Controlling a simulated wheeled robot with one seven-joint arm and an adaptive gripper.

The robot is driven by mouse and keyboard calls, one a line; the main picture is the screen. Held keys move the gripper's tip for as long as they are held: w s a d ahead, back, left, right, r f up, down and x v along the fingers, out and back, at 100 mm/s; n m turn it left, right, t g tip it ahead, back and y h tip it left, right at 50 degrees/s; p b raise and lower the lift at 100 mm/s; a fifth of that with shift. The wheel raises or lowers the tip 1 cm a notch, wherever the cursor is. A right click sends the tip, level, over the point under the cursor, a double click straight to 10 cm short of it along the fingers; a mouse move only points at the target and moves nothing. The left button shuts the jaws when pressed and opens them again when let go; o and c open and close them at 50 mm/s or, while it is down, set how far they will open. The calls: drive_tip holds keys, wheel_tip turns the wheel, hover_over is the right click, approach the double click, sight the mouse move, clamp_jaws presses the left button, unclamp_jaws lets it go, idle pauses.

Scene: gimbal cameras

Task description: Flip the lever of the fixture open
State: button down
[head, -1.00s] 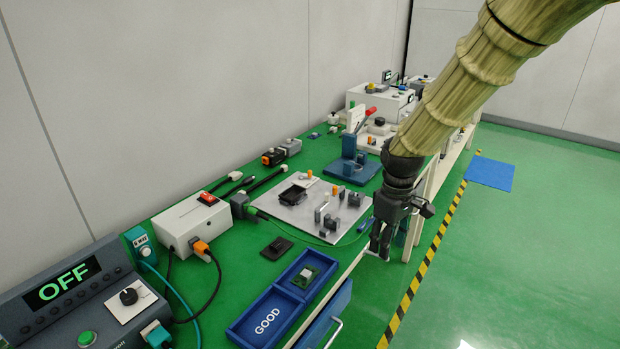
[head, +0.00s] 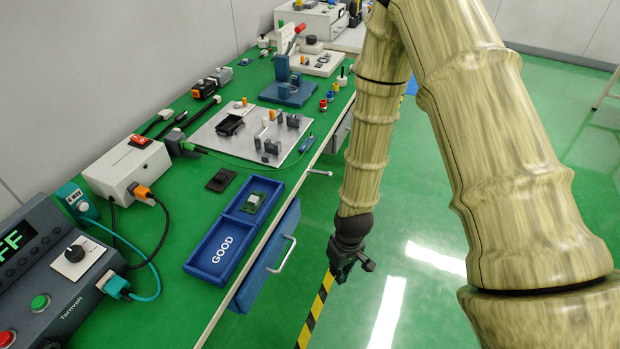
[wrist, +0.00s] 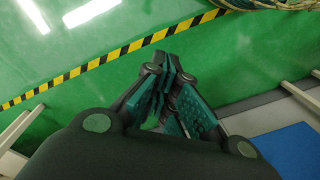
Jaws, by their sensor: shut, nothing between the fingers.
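A grey plate (head: 212,139) on the green bench carries a black open frame (head: 230,125), small dark blocks and an orange-tipped lever-like part (head: 271,115). Behind it stands a blue press-like fixture (head: 287,92); a red handle (head: 294,38) shows above it. I cannot tell which is the task's fixture, nor its lever's exact position. My gripper (head: 340,279) hangs over the floor in front of the bench, right of the blue drawer, well apart from both.
A blue GOOD tray (head: 210,262) lies near the bench's front edge. Below it a blue drawer (head: 262,262) sticks out with its handle (head: 283,255). A white box (head: 120,172) and control unit (head: 40,270) with cables stand left. The floor aisle is clear.

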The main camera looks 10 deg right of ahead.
drive_tip(key=s+d+f+m, duration=0.1)
drive_tip(key=s+f, duration=0.2)
drive_tip(key=s, duration=0.4)
drive_tip(key=s+d+f+m, duration=0.1)
drive_tip(key=s+f, duration=0.3)
drive_tip(key=s, duration=0.3)
drive_tip(key=s+d+f+m+h, duration=0.1)
drive_tip(key=s+f, duration=0.2)
drive_tip(key=s, duration=0.3)
drive_tip(key=shift+s+d+f+m, duration=0.2)
drive_tip(key=shift+s+d+m, duration=0.1)
drive_tip(key=shift+s, duration=0.1)
